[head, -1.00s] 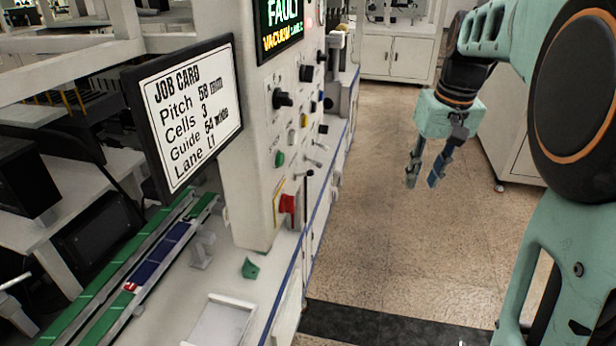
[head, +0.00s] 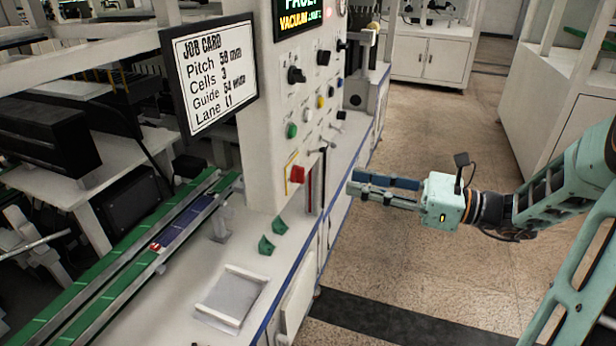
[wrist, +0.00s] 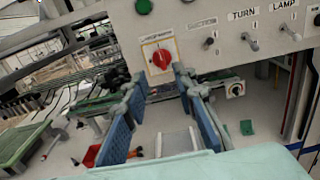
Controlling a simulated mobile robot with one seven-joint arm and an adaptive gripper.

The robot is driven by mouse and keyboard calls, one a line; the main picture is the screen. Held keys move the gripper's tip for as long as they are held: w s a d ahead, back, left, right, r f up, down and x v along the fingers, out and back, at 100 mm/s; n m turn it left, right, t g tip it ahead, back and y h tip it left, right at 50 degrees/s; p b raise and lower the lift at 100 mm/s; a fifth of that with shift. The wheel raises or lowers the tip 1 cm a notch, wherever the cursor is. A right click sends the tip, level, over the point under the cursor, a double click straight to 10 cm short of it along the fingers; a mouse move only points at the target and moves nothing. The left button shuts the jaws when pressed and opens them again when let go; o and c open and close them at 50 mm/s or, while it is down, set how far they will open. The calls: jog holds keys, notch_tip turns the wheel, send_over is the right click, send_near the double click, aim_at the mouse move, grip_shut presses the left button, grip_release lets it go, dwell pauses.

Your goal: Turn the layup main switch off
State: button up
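The main switch is a red rotary handle (head: 297,174) on a yellow-edged plate, low on the white control panel (head: 262,110). In the wrist view the red knob (wrist: 161,57) is straight ahead, above the gap between my fingertips. My gripper (head: 352,182) is to the right of the switch in the head view, level and pointing toward the panel, apart from it. In the wrist view my gripper (wrist: 158,80) is open, with its blue-padded fingers spread and nothing between them. The knob's marked positions are too small to read.
Toggles labelled TURN (wrist: 250,40) and LAMP (wrist: 290,32) stick out right of the switch. A green button (head: 291,130) is above it. A job card (head: 212,75), green-edged conveyor (head: 130,270), green pieces (head: 279,225) and white tray (head: 232,296) are nearby. The aisle floor is clear.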

aim_at(299, 175)
jog(key=x, duration=1)
jog(key=shift+a+b, duration=0.25)
jog(key=shift+b, duration=0.1)
jog(key=shift+w+f, duration=0.1)
grip_shut()
